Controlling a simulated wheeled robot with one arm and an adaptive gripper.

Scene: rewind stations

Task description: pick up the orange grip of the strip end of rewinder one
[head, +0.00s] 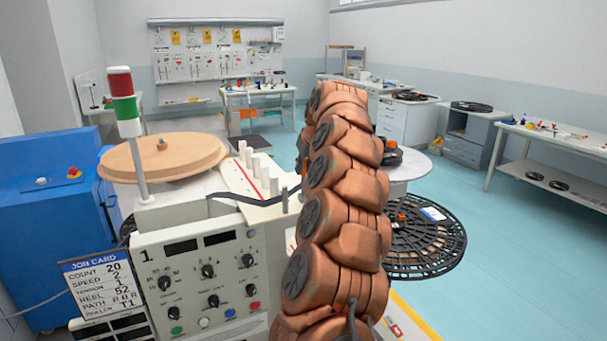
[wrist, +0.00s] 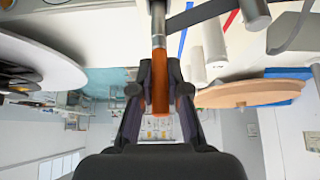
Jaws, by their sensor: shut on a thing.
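In the wrist view, which looks upside down, my gripper (wrist: 160,76) is shut on the orange grip (wrist: 161,98), with one dark finger on each side of it. A grey pin-like part runs on from the grip to the top edge. A dark strip (wrist: 203,12) passes close by it at the top. In the head view my copper-coloured arm hides the gripper and the grip. Rewinder one (head: 200,270) has a "1." panel with knobs and two dark displays. Its dark strip (head: 228,194) runs across the white top towards my arm.
White posts (head: 253,166) and a tan disc (head: 163,157) stand on the rewinder's top, with a red-green lamp (head: 124,100) beside them. A job card (head: 95,285) hangs at the left. A black reel (head: 420,238) lies right of my arm. The floor further right is clear.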

